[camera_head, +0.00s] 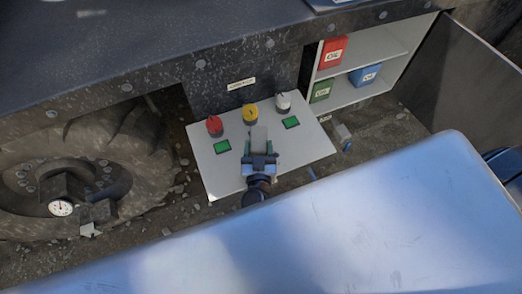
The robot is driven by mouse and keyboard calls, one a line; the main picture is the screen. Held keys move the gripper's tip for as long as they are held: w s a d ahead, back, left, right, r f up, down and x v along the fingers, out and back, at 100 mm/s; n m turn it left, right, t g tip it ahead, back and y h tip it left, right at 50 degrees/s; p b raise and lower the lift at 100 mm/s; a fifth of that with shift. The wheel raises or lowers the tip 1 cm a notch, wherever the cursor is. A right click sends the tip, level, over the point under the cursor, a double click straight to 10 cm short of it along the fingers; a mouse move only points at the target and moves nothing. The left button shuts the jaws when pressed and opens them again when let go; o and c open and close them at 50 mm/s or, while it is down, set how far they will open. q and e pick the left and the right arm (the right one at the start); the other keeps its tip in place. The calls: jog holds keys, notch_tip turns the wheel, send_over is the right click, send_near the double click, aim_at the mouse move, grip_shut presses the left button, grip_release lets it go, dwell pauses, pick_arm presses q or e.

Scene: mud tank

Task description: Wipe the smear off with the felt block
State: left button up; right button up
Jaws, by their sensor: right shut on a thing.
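My right gripper (260,157) is over the front middle of a pale panel (310,148). It is shut on a small grey block (259,136), which looks like the felt block and points away toward the back of the panel. I cannot tell whether the block touches the panel. No smear can be made out; the block and gripper hide part of the panel's middle. My left gripper is not in view.
Red (214,126), yellow (251,113) and white (283,102) knobs line the panel's back, with green rectangles (291,122) (222,146) in front. A shelf (372,50) with coloured cans stands behind right. A large muddy tyre (140,150) is at left.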

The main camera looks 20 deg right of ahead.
jog(key=shift+w+d+r+p, duration=0.2)
jog(key=shift+d+r+p, duration=0.1)
jog(key=shift+d, duration=0.1)
jog(key=shift+w+d+r+p, duration=0.15)
jog(key=shift+d+r, duration=0.15)
jog(key=shift+d, duration=0.1)
jog(key=shift+s+d+p, duration=0.25)
jog(key=shift+s+p, duration=0.1)
jog(key=shift+s, duration=0.1)
jog(key=shift+s+f+p, duration=0.2)
jog(key=shift+s+p, duration=0.1)
jog(key=shift+s, duration=0.35)
jog(key=shift+v, duration=0.85)
jog(key=shift+s+d+p, duration=0.2)
jog(key=shift+s+p, duration=0.35)
jog(key=shift+s, duration=0.25)
jog(key=shift+s+p, duration=0.3)
jog(key=shift+s, duration=0.85)
notch_tip(320, 180, up, 6)
jog(key=p, duration=0.6)
